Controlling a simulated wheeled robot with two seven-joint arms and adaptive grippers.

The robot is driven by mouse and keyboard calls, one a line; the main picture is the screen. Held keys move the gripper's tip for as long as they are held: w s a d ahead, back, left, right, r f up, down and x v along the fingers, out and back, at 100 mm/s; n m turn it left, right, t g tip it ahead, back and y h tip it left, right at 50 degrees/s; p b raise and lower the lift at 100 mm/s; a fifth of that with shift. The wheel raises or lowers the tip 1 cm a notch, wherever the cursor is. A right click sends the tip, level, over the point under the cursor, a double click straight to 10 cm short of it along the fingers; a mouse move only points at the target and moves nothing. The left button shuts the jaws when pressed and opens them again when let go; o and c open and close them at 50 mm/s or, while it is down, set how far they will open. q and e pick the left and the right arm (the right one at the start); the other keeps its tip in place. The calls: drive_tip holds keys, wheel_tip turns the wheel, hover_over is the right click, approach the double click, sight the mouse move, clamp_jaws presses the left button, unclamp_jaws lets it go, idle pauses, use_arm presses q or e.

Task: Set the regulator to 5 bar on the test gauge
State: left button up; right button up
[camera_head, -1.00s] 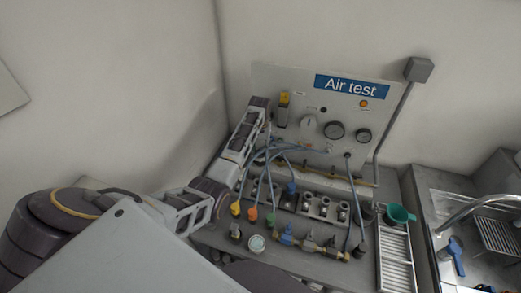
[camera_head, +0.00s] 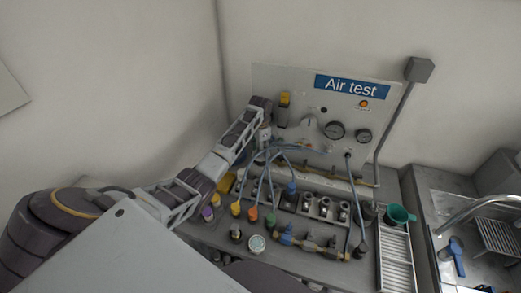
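The air test panel (camera_head: 302,84) stands against the back wall. A large dial gauge (camera_head: 334,130) and a smaller dial gauge (camera_head: 363,135) sit on its right half; their needles are too small to read. A pale round knob (camera_head: 309,121) is left of the gauges, and a yellow-topped unit (camera_head: 283,110) is further left. Which one is the regulator is not clear. My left arm reaches in from the left, with its wrist beside the panel's left edge. Its gripper fingers cannot be made out near the blue hoses. My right gripper is not in view.
Blue hoses (camera_head: 275,148) loop in front of the panel. Colored fittings, including a purple one (camera_head: 207,214) and an orange one (camera_head: 252,214), stand on the bench. A green cup (camera_head: 398,214), a slatted rack (camera_head: 395,258) and a sink area lie to the right.

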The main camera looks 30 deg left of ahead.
use_arm(q)
drive_tip(key=m, duration=0.5)
drive_tip(key=shift+a+r, duration=0.1)
drive_tip(key=m, duration=0.6)
drive_tip(key=shift+w, duration=0.1)
drive_tip(key=m, duration=1)
drive_tip(key=shift+w, duration=0.1)
drive_tip(key=shift+m, duration=0.3)
drive_tip(key=o, duration=1)
drive_tip(key=shift+r, duration=5.95)
